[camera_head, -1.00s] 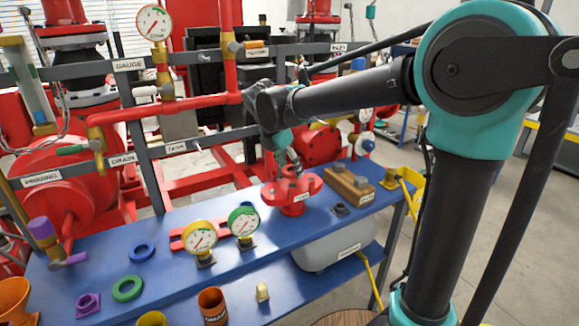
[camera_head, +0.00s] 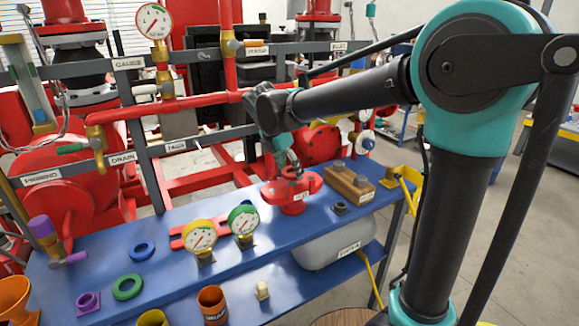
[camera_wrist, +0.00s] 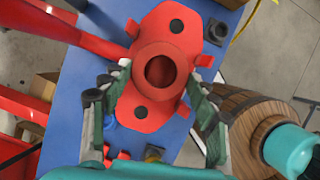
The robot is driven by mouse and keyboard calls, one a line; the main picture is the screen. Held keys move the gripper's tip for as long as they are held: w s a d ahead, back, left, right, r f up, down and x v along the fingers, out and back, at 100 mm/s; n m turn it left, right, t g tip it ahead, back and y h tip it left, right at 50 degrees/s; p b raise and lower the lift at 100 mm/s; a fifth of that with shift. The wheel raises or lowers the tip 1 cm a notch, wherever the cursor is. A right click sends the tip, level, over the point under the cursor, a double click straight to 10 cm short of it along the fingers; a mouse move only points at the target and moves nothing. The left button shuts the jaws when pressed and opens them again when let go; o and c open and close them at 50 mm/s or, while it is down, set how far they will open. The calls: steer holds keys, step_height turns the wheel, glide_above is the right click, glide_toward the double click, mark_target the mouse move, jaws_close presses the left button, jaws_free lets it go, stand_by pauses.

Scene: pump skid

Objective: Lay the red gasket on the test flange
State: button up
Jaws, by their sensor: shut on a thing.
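The test flange (camera_head: 296,203) is a red oval plate with two dark bolt holes, on the blue bench. It also shows in the wrist view (camera_wrist: 143,116). My gripper (camera_head: 294,172) points down just above it. In the wrist view my gripper (camera_wrist: 161,72) has a finger on either side of a red ring, the red gasket (camera_wrist: 138,76), and is shut on it. The gasket overlaps the middle of the flange, roughly centred, with a dark round opening showing through. I cannot tell whether the gasket touches the flange. In the head view the gasket is hard to make out.
A wooden block with bolts (camera_head: 350,185) stands right of the flange, with a dark nut (camera_head: 340,208) near it. Two gauges (camera_head: 243,222) stand to the left. Blue (camera_head: 142,251) and green (camera_head: 127,287) rings lie farther left. Red pipework is behind.

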mark_target(288, 173)
steer(key=shift+f, duration=1.65)
steer(key=o, duration=1.2)
